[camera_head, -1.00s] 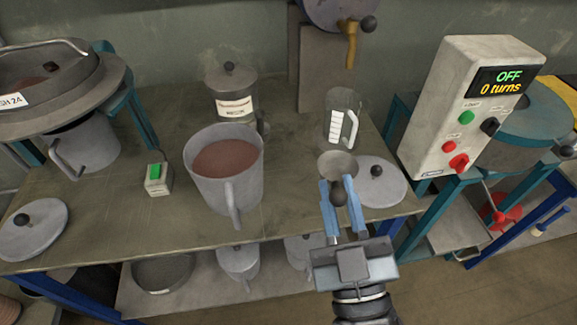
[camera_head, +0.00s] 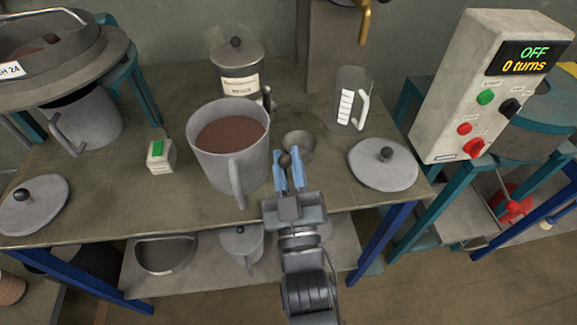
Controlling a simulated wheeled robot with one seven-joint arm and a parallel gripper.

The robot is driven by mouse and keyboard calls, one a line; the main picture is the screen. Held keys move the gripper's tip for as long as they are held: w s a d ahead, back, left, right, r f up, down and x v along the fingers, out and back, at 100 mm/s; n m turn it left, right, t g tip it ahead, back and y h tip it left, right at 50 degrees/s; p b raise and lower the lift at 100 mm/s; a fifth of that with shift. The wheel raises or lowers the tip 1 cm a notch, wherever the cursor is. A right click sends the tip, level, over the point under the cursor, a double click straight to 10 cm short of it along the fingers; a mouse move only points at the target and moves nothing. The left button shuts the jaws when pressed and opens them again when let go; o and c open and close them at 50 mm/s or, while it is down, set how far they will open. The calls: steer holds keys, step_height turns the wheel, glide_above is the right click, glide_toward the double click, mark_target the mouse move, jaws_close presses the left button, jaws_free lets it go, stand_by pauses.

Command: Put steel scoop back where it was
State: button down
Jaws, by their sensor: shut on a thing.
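The steel scoop has a round grey bowl (camera_head: 299,145) and a dark knob at its handle end (camera_head: 284,160). My gripper (camera_head: 289,176) is shut on the steel scoop, its blue fingers on either side of the handle. The scoop is just right of the large grey pot (camera_head: 228,160) of brown material, over the table (camera_head: 330,195). I cannot tell whether the scoop touches the table.
A labelled lidded canister (camera_head: 238,70) stands behind the pot. A clear measuring jug (camera_head: 350,100) and a round lid (camera_head: 384,168) are to the right. A control box (camera_head: 487,85) reads OFF, 0 turns. A green-switch box (camera_head: 160,156) is left.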

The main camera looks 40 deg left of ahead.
steer(key=shift+f, duration=0.75)
steer(key=shift+f, duration=0.15)
steer(key=c, duration=1)
jaws_free()
steer(key=shift+r, duration=0.2)
steer(key=b+v, duration=0.2)
steer(key=v, duration=1)
steer(key=shift+d+f, duration=0.1)
